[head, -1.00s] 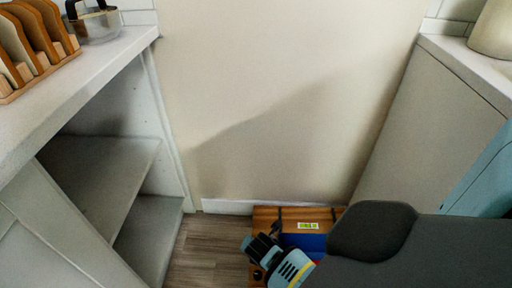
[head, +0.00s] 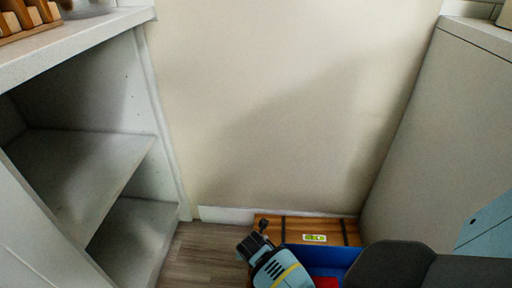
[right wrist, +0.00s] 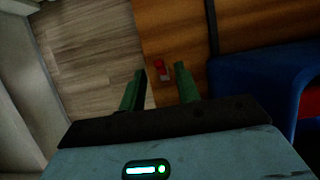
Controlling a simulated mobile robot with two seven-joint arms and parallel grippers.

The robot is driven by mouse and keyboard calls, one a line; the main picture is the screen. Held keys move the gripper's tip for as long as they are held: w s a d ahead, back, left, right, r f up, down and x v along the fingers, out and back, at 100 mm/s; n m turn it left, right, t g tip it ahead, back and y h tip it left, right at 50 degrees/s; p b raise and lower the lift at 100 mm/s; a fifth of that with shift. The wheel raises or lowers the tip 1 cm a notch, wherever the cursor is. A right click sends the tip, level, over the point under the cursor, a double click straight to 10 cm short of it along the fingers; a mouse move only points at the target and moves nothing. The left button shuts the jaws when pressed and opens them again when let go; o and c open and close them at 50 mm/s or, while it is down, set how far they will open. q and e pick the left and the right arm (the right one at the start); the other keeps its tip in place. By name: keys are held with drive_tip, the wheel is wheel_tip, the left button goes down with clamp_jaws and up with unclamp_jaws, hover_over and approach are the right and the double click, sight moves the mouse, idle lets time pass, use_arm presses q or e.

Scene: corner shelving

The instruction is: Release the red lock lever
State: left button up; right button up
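The small red lock lever (right wrist: 160,65) shows in the right wrist view, on a wooden surface with a pale part just below it. My right gripper (right wrist: 160,82) is open. Its two green fingers point toward the lever, which appears in the gap between the fingertips. I cannot tell how far the tips are from it. In the head view my right gripper (head: 248,245) is over the left part of a wooden case (head: 272,222), and the lever cannot be made out there. My left gripper is not in view.
A blue bin (head: 330,254) stands against the case, with something red (head: 324,282) by it. An open shelf unit (head: 85,170) is at left and a cabinet (head: 440,130) at right. Wood floor (head: 200,255) is clear left of the case.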

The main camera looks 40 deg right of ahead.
drive_tip(key=shift+b+x, duration=1.15)
drive_tip(key=shift+x, duration=1)
drive_tip(key=shift+c, duration=0.4)
clamp_jaws()
